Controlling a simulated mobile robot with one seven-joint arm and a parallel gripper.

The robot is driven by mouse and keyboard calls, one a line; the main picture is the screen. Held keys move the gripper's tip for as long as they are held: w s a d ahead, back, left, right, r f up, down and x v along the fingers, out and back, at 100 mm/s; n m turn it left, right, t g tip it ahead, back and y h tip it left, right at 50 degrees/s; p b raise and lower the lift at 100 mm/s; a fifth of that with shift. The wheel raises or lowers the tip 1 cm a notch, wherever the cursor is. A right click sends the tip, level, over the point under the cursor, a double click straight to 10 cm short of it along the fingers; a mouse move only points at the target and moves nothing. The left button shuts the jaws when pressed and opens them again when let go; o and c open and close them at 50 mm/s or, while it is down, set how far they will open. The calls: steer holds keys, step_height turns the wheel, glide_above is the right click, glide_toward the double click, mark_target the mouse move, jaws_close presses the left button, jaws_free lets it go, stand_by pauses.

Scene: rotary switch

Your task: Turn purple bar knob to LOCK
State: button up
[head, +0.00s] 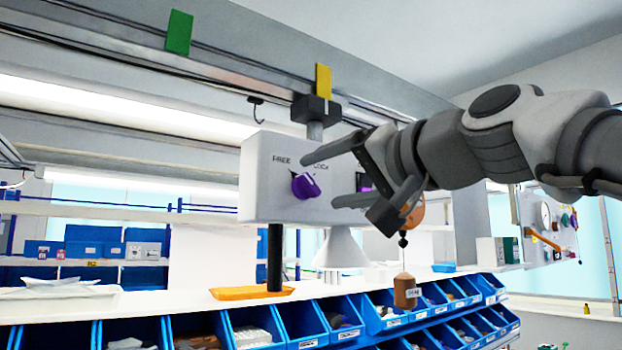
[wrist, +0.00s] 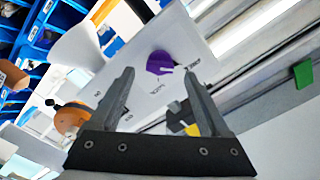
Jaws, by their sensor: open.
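The purple bar knob (head: 304,186) sits on the front of a white box (head: 262,200). The labels FREE (head: 281,160) and LOCK (head: 320,167) are printed above it, FREE on the left. A pale mark shows on the knob's upper part; I cannot tell exactly which label it points at. My gripper (head: 322,180) is open and empty, in front of the box's right side, with its fingers towards the knob. In the wrist view, the knob (wrist: 160,62) lies ahead, between and slightly beyond the fingertips (wrist: 158,75). The fingers appear apart from it.
The box hangs from a rail; a yellow tag (head: 323,82) and a green tag (head: 179,32) are on the rail. Below are a shelf with an orange tray (head: 252,292) and blue bins (head: 302,322).

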mark_target(313, 184)
steer(key=shift+x, duration=1.85)
jaws_close()
